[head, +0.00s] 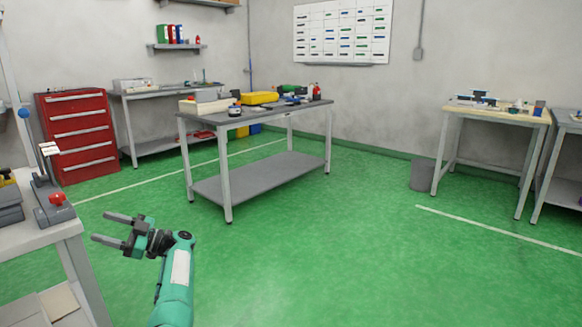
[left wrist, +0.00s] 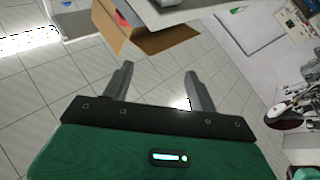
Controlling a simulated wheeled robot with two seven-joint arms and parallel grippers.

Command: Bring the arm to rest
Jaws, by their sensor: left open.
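My left gripper (head: 101,227) is open and empty at the lower left of the head view, at the end of my teal arm. Its two grey fingers point left, toward the near bench (head: 35,237), with clear space showing between them. In the left wrist view the two fingers (left wrist: 159,70) stand apart with nothing between them, and tiled floor shows beyond. My right gripper is in neither view.
A device with a red knob (head: 57,199) stands on the near bench. A grey table (head: 258,178) with tools, a red drawer cabinet (head: 78,135), a wooden-topped bench (head: 480,113) and a bin (head: 422,175) stand farther off. The green floor (head: 330,255) in the middle is clear. A cardboard box (left wrist: 160,42) shows in the wrist view.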

